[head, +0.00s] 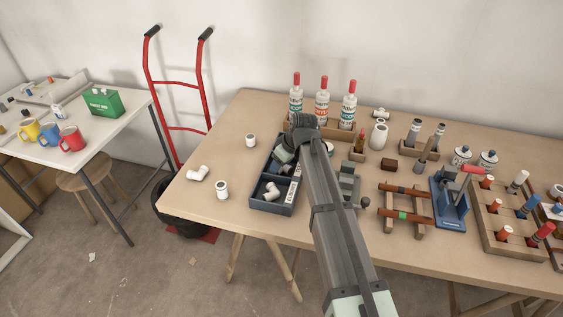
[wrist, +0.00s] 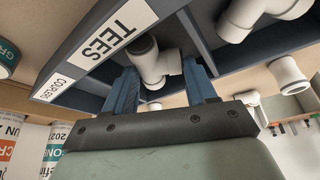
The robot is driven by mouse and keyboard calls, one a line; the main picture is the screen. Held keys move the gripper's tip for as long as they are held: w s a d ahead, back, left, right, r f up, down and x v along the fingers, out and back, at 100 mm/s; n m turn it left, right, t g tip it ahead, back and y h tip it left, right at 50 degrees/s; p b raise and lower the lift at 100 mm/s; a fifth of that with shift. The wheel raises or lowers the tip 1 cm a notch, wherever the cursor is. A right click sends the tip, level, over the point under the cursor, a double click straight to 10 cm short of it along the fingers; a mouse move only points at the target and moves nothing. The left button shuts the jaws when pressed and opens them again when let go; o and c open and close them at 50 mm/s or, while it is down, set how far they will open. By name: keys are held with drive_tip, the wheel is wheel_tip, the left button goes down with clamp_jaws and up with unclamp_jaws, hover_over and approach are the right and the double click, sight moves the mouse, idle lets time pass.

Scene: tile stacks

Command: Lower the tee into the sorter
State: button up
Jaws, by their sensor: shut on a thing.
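My gripper (wrist: 160,67) is shut on a white pipe tee (wrist: 150,62), which sits between its two blue fingers in the wrist view. The tee is at the sorter's section labelled TEES; I cannot tell how deep it is or whether it touches the floor or walls. The dark blue sorter (head: 272,208) stands on the wooden table in the head view, with my gripper (head: 284,155) over its middle. My arm and gripper hide the tee and part of the sorter there. The sorter also shows in the wrist view (wrist: 80,52), with a COUPLERS label beside TEES.
White fittings (head: 271,191) lie in the sorter's near compartment. A white elbow (head: 198,174) and two white couplers (head: 222,190) (head: 250,141) stand left of the sorter. Bottles (head: 322,103) in a wooden holder are close behind it. A grey-green device (head: 348,186) is at its right.

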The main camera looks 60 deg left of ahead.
drive_tip(key=shift+f, duration=0.35)
idle(0.3)
drive_tip(key=o, duration=1.1)
drive_tip(key=shift+c, duration=0.2)
drive_tip(key=shift+o, duration=0.4)
drive_tip(key=shift+s, duration=0.1)
drive_tip(key=shift+s, duration=0.15)
drive_tip(key=shift+d, duration=0.1)
